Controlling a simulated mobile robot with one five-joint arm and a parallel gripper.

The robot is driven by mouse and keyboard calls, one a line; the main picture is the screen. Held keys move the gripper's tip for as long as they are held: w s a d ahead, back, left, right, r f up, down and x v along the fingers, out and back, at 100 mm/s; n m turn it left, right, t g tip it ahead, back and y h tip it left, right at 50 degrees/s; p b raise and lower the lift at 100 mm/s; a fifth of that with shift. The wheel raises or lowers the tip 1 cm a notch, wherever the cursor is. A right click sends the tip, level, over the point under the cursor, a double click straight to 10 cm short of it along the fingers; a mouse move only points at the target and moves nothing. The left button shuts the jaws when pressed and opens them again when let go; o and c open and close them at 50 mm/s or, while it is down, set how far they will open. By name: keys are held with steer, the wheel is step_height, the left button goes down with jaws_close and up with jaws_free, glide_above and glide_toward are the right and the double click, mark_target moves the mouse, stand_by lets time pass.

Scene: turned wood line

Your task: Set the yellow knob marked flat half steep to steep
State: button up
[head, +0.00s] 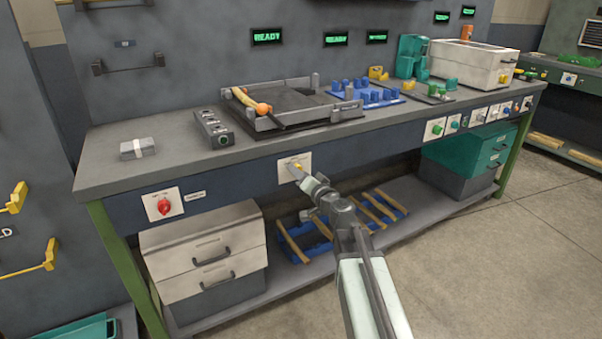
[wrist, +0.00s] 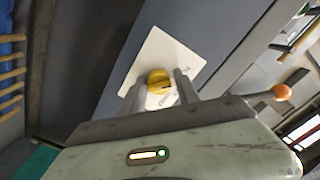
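The yellow knob (head: 297,166) sits on a white plate (head: 283,172) on the dark front panel of the workbench. In the wrist view the yellow knob (wrist: 159,79) shows between the tips of my two fingers, with part of the white plate (wrist: 160,48) around it. My gripper (head: 302,174) points at the plate from the front; its fingers (wrist: 160,82) are apart, one on each side of the knob. I cannot tell whether they touch it. The lettering by the knob is partly visible but too small to read, so its setting is unclear.
A red knob (head: 164,206) is on the panel at left, and a green knob (head: 437,129) with several other controls at right. An orange-ended handle (head: 263,108) lies above on the bench. White drawers (head: 205,250) and a blue rack (head: 318,250) are below.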

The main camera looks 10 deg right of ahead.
steer(key=shift+d, duration=0.2)
jaws_close()
steer(key=shift+d+m, duration=0.1)
steer(key=shift+m, duration=0.3)
steer(key=m, duration=1.7)
steer(key=shift+m, duration=0.3)
steer(key=o, duration=0.5)
jaws_free()
steer(key=shift+o, duration=0.2)
